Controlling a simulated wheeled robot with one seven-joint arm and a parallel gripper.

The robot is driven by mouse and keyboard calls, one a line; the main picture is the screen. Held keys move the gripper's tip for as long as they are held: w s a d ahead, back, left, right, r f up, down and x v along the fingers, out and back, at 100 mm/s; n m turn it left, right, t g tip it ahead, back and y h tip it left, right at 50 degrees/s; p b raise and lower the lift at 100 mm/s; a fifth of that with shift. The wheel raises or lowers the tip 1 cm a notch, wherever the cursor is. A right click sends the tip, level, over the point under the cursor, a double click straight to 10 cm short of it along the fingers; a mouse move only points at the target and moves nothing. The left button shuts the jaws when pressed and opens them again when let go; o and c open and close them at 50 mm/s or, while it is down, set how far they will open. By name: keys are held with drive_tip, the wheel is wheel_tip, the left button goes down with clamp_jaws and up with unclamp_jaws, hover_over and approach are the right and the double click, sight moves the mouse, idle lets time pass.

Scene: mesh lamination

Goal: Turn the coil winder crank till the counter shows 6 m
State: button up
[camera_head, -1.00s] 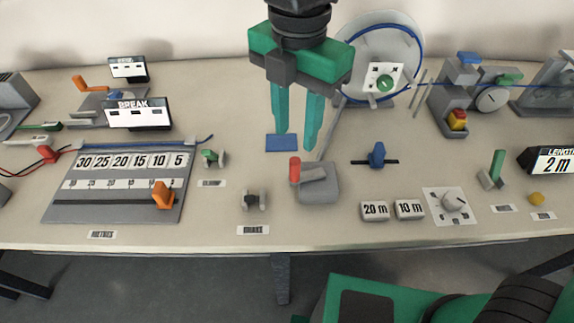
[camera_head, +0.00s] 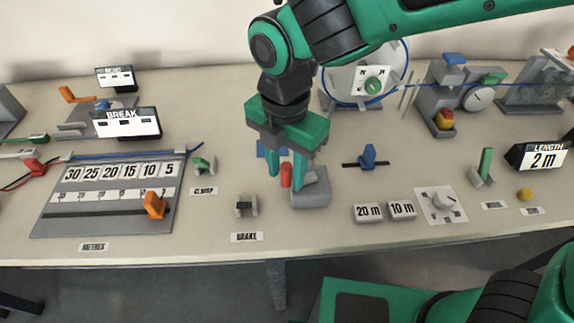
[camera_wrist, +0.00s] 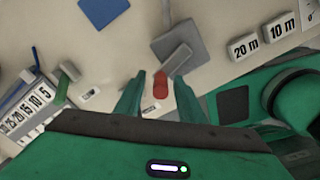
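The coil winder crank is a grey arm (camera_wrist: 176,60) with an upright red handle (camera_head: 286,176) on a grey block (camera_head: 311,198) near the table's front middle. My gripper (camera_head: 287,180) points down over the handle, fingers apart. In the wrist view the red handle (camera_wrist: 161,86) stands between the two green fingers (camera_wrist: 160,98), with gaps visible on both sides. The block is partly hidden by my gripper in the head view. The counter (camera_head: 543,158) at the right edge is labelled LENGTH and reads 2 m.
Left of the crank are a BRAKE lever (camera_head: 245,206) and a green clamp lever (camera_head: 204,163). To the right are 20 m (camera_head: 368,212) and 10 m (camera_head: 402,209) blocks, a dial (camera_head: 443,203) and a blue slider (camera_head: 367,156). The reel (camera_head: 390,58) stands behind.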

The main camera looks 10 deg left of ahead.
clamp_jaws()
drive_tip(key=shift+w, duration=0.1)
drive_tip(key=m, duration=0.1)
drive_tip(key=w+m, duration=0.1)
drive_tip(key=m, duration=0.1)
drive_tip(key=shift+w+a+m, duration=0.2)
drive_tip(key=shift+a+m, duration=0.05)
drive_tip(key=shift+m, duration=0.05)
drive_tip(key=w+d+m, duration=0.3)
drive_tip(key=m, duration=0.9)
drive_tip(key=w+d+m, duration=0.3)
drive_tip(key=d+m, duration=0.1)
drive_tip(key=m, duration=0.9)
